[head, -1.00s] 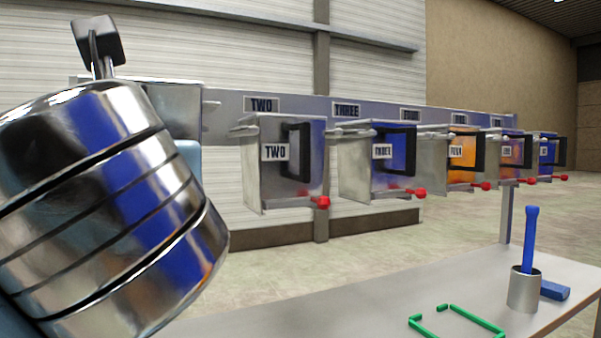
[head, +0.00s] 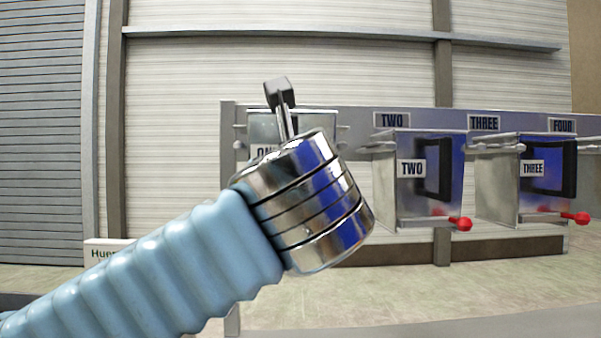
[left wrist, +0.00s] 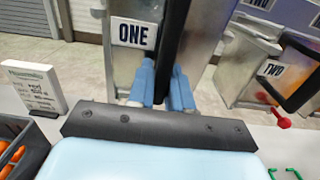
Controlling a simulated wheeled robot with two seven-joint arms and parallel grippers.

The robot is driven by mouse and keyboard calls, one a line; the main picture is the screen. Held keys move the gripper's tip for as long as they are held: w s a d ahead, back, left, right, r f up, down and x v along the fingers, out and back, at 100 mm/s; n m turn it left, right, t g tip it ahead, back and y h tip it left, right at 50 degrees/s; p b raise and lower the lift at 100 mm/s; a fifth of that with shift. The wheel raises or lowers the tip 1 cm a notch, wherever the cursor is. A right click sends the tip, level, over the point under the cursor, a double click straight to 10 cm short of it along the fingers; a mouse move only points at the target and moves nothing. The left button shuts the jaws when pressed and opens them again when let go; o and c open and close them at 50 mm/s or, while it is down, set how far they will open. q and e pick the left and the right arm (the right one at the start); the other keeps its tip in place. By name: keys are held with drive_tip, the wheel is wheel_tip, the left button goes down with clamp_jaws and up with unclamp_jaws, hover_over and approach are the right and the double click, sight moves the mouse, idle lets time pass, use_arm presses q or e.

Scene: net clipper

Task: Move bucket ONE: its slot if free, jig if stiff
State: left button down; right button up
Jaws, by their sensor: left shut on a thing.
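Bucket ONE (head: 262,128) is a grey metal bucket at the left end of the rail, mostly hidden in the head view by my left wrist. In the left wrist view its front (left wrist: 125,68) carries the label ONE, beside an upright black handle. My left gripper (left wrist: 166,88) has blue fingers on both sides of that handle and is shut on it. In the head view the wrist hides the fingers. Bucket ONE's rim shows higher in the picture than bucket TWO's (head: 388,185); I cannot tell whether it rests on the rail. My right gripper is not in view.
Bucket THREE (head: 497,185) hangs right of bucket TWO. Red knobs (head: 461,224) stick out below both. The rail board (head: 350,118) bears the slot labels. In the wrist view a white sign (left wrist: 32,88) and a dark crate (left wrist: 28,150) with orange things stand left.

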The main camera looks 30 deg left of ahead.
use_arm(q)
drive_tip(key=shift+p+x, duration=0.5)
drive_tip(key=shift+x, duration=1.35)
drive_tip(key=shift+r+p, duration=0.1)
drive_tip(key=shift+p, duration=0.2)
drive_tip(key=shift+f+b, duration=0.65)
drive_tip(key=shift+f, duration=0.4)
drive_tip(key=c, duration=1)
unclamp_jaws()
drive_tip(key=shift+o, duration=0.2)
drive_tip(key=shift+f, duration=0.1)
